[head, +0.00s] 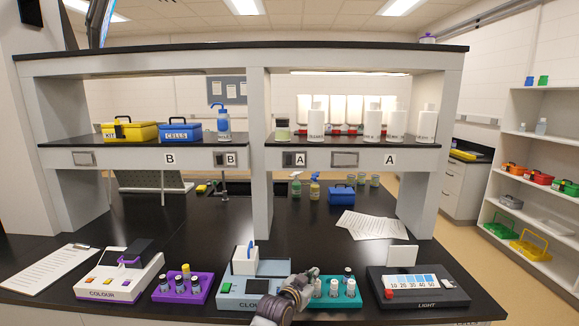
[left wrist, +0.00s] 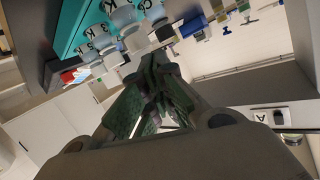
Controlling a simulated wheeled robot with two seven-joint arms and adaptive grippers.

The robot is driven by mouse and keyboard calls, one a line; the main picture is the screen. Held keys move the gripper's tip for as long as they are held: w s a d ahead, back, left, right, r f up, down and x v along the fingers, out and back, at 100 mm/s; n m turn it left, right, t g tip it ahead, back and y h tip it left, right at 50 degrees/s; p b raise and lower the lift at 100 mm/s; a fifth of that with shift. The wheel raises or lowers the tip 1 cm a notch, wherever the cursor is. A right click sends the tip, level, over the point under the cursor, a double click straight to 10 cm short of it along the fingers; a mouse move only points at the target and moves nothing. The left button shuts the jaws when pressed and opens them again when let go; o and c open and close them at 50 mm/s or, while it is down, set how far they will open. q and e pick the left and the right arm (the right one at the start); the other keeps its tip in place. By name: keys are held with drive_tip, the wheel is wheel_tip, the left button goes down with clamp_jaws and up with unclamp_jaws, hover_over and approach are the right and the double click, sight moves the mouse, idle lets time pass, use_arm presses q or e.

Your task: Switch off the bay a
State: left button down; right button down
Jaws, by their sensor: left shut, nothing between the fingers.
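Bay A is the right half of the bench shelf. On its front edge are a small dark switch plate (head: 287,159) beside an A label (head: 300,159), and a wider grey panel (head: 345,159) beside another A label (head: 390,160). Whether either is on or off is too small to tell. An A label with a dark square beside it (left wrist: 279,117) also shows at the right of the left wrist view. My left gripper (head: 313,273) is low over the bench front, well below the shelf edge, shut and empty; its closed fingers fill the middle of the left wrist view (left wrist: 158,90).
A teal rack (head: 325,302) with capped vials is right beside my left gripper. White bottles (head: 316,122) stand on the shelf above bay A's edge.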

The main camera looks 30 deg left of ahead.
use_arm(q)
drive_tip(key=w+a+r+n+t+y, duration=0.3)
drive_tip(key=a+r+y, duration=0.3)
drive_tip(key=r, duration=0.7)
drive_tip(key=w+a+r+n+t+y, duration=0.3)
drive_tip(key=w+a+r+n+y, duration=0.2)
drive_tip(key=a+r, duration=0.4)
wheel_tip(320, 180, up, 4)
drive_tip(key=shift+w+r+y, duration=0.1)
drive_tip(key=shift+w+y, duration=0.5)
drive_tip(key=shift+y, duration=0.2)
use_arm(e)
drive_tip(key=shift+w+a+r, duration=0.1)
use_arm(q)
drive_tip(key=shift+a, duration=0.1)
